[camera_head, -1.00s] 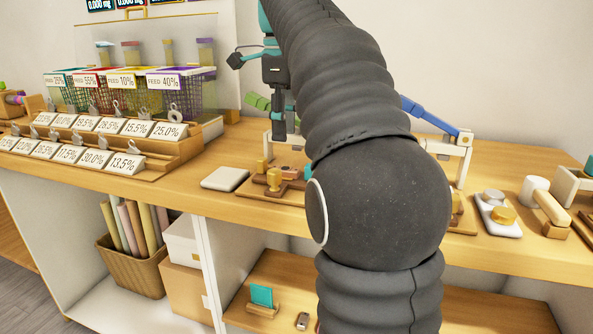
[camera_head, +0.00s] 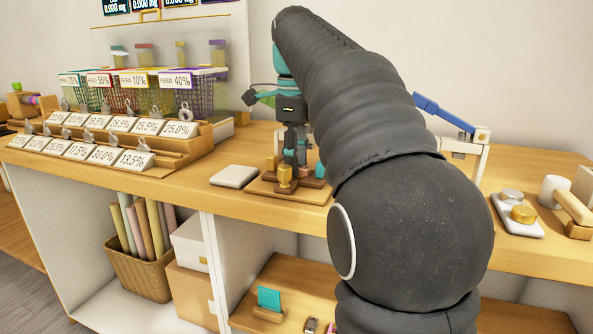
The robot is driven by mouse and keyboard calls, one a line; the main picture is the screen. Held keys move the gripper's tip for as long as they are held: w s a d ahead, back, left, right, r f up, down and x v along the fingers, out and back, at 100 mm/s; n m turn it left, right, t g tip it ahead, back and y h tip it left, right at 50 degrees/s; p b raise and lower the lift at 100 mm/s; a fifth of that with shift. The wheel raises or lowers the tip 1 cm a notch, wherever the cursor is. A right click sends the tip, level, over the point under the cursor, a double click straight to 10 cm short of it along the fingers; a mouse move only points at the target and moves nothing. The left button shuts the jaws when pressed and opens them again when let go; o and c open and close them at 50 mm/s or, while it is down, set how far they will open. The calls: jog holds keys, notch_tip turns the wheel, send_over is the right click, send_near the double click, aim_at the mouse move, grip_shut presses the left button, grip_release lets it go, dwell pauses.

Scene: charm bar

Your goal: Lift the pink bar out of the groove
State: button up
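My gripper (camera_head: 291,158) points down over a small wooden board (camera_head: 264,187) on the counter, behind a brass knob (camera_head: 285,175). The fingers are small and dark here, and I cannot tell whether they are open or shut. I cannot make out the pink bar or its groove clearly. The gripper and the knob cover that part of the board. A small orange-pink piece (camera_head: 272,162) shows just left of the fingers, but I cannot tell whether it is the bar.
A white pad (camera_head: 234,176) lies left of the board. Stepped racks of percent cards (camera_head: 122,159) stand further left. A white tray with round weights (camera_head: 516,214) sits at the far right.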

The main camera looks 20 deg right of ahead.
grip_shut()
jog(key=shift+r+p, duration=1.2)
jog(key=shift+p, duration=0.1)
jog(key=shift+r+p, duration=0.3)
jog(key=shift+r, duration=1.55)
